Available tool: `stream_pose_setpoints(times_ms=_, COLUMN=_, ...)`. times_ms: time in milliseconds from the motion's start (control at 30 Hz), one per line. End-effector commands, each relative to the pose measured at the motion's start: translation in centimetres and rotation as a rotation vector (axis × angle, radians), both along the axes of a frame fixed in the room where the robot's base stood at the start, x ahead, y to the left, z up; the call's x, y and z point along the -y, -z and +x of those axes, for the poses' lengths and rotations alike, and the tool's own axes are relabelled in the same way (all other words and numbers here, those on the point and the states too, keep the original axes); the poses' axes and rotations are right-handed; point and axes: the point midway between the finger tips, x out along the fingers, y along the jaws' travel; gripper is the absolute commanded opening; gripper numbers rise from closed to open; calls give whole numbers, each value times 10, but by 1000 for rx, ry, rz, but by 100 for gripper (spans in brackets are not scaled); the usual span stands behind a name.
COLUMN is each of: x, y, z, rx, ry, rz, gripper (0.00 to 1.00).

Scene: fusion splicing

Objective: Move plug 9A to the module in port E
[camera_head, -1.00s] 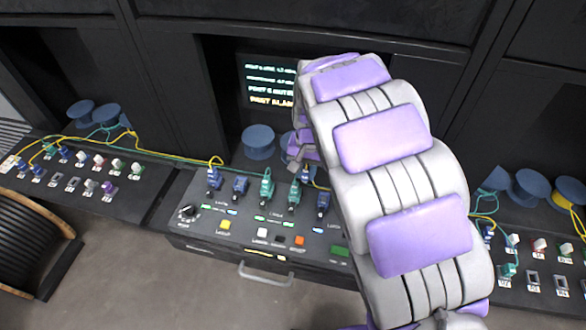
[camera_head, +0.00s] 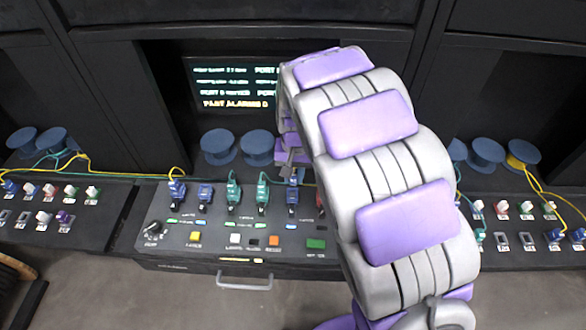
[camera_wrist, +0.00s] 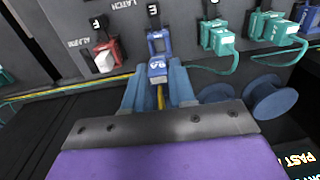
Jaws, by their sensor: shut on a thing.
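My gripper (camera_wrist: 153,88) is shut on the blue plug 9A (camera_wrist: 157,69), with one finger on each side of it. A yellow cable trails from the plug back between the fingers. In the wrist view the plug is lined up with the blue module (camera_wrist: 157,42) under the label E (camera_wrist: 153,10). Their ends look close or touching; I cannot tell whether the plug is seated. In the head view my gripper (camera_head: 291,157) is just behind the blue module in port E (camera_head: 292,195), with the plug (camera_head: 296,175) partly showing between.
Port F beside it holds a red module (camera_wrist: 105,56). On the other side are teal plugs in modules (camera_wrist: 218,37). Blue spools (camera_head: 219,146) stand behind the console. A lit screen (camera_head: 235,86) is on the wall. My arm covers the console's right part.

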Motion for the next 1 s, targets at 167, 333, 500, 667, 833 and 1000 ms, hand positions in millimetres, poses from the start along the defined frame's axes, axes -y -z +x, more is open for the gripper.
stream_pose_setpoints(times_ms=167, x=1, y=18, z=-2, rx=-5, ry=0, rz=0, gripper=0)
stream_pose_setpoints(times_ms=333, x=6, y=30, z=-1, rx=-1, ry=0, rz=5, gripper=0)
stream_pose_setpoints(times_ms=500, x=7, y=39, z=-1, rx=-1, ry=-1, rz=6, gripper=0)
stream_pose_setpoints(times_ms=667, x=2, y=43, z=-1, rx=0, ry=0, rz=3, gripper=0)
stream_pose_setpoints(times_ms=833, x=0, y=44, z=-1, rx=1, ry=0, rz=1, gripper=0)
stream_pose_setpoints(times_ms=1000, x=2, y=44, z=0, rx=1, ry=0, rz=2, gripper=0)
